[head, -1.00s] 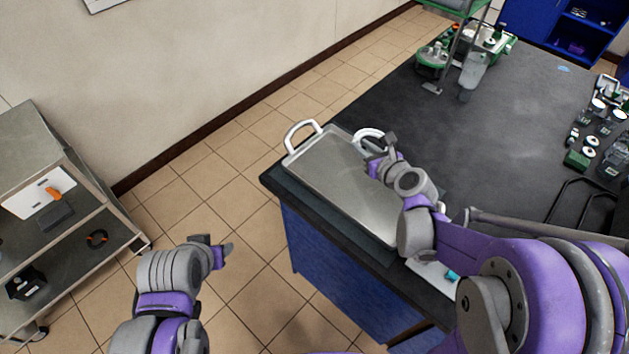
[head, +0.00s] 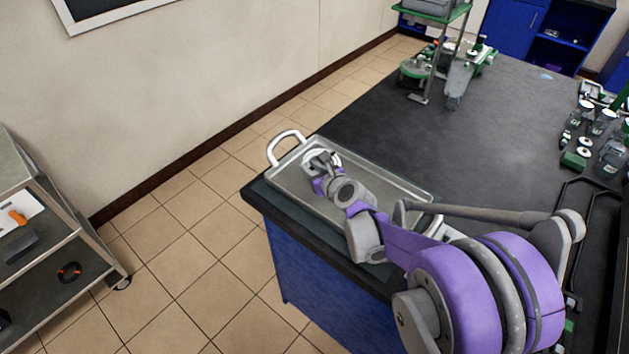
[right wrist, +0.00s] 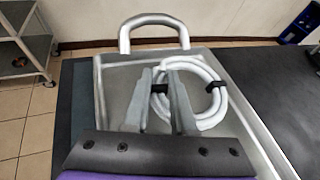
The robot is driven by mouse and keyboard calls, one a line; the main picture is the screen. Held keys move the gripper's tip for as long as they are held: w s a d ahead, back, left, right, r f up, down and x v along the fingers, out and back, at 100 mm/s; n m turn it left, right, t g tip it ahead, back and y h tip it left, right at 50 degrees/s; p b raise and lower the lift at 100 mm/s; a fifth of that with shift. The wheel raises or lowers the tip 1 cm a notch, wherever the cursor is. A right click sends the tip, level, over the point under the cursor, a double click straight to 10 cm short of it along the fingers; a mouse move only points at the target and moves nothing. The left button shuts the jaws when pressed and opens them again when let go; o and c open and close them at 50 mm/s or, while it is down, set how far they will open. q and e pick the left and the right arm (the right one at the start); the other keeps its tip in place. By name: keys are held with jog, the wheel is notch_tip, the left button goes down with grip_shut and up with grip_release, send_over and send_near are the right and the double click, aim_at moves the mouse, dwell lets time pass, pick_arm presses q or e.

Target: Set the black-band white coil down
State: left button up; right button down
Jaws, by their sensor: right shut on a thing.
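The white coil (head: 308,156) with black bands is over the handle end of the metal tray (head: 398,183). In the right wrist view the coil (right wrist: 222,106) is a ring with dark bands. My right gripper (head: 321,163) is shut on its left side, and the fingers (right wrist: 166,92) also show in the right wrist view. The coil is inside the tray's outline, close to its surface; I cannot tell whether it touches. The tray's far handle (right wrist: 153,20) stands just beyond. My left gripper is out of view.
The tray lies at the corner of a dark-topped bench (head: 385,130). Green-based equipment (head: 445,68) stands at the back, and glassware (head: 590,130) at the right. A grey cart (head: 50,250) with a black-and-orange ring (head: 69,272) stands at left.

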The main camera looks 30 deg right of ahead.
notch_tip(320, 180, down, 4)
jog(key=shift+f+b, duration=0.2)
jog(key=shift+b, duration=0.1)
jog(key=c, duration=0.7)
grip_release()
